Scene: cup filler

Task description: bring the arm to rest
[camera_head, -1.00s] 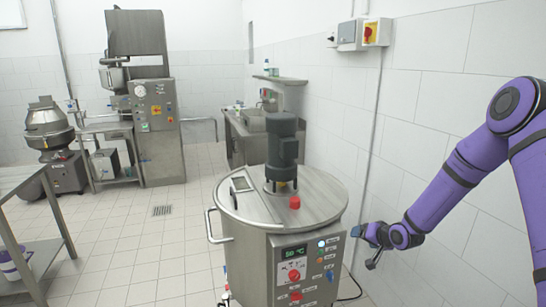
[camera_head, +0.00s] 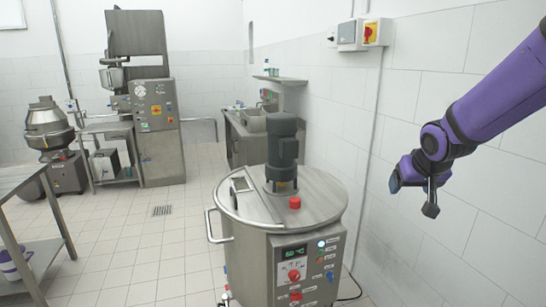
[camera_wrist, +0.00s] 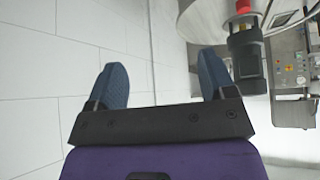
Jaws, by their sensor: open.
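My purple arm enters the head view from the upper right. My gripper (camera_head: 412,194) hangs in the air to the right of the steel vat, in front of the tiled wall and apart from both. In the wrist view my gripper (camera_wrist: 162,85) shows two blue-grey fingers spread wide with nothing between them. Only white wall tiles show in the gap.
The round steel vat (camera_head: 240,235) with a dark motor (camera_head: 283,150) and a lit control panel (camera_head: 305,270) stands front centre. The tiled wall (camera_head: 440,90) runs close along the right. A steel table (camera_head: 30,240) stands left. Floor (camera_head: 130,240) between is clear.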

